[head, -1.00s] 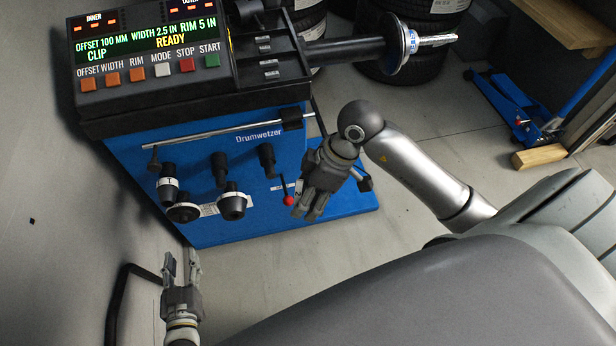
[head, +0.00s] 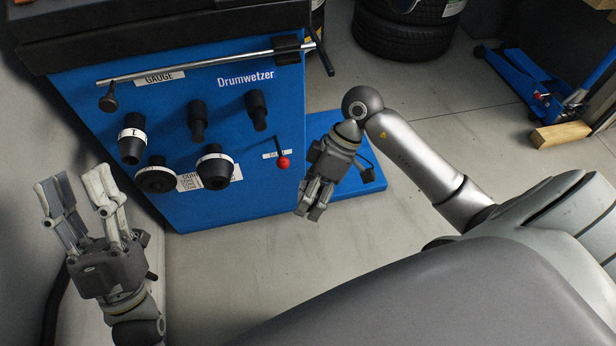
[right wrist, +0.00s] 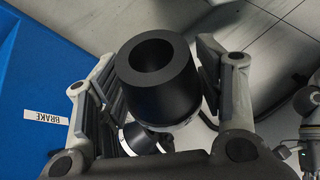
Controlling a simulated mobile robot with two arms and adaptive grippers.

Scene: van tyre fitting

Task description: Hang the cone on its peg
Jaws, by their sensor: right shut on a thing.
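The black cone (right wrist: 160,80), with a hollow end and a pale band, sits between my right gripper's fingers in the right wrist view. In the head view my right gripper (head: 315,200) is shut, right of the blue machine front; its fingers hide the cone there. Two dark bare pegs (head: 198,120) (head: 256,110) stick out from the machine front. Banded black pieces hang there: one at upper left (head: 132,142), a flatter one (head: 155,177) below, and one at right (head: 215,167). My left gripper (head: 78,190) is open and empty at the lower left.
The blue machine (head: 280,60) carries a gauge rod (head: 200,68) and a red-knobbed brake lever (head: 283,161). Its blue foot (head: 360,195) extends behind my right gripper. Tyres (head: 405,35), a blue jack (head: 530,85) and a wood block (head: 560,134) stand at the back right.

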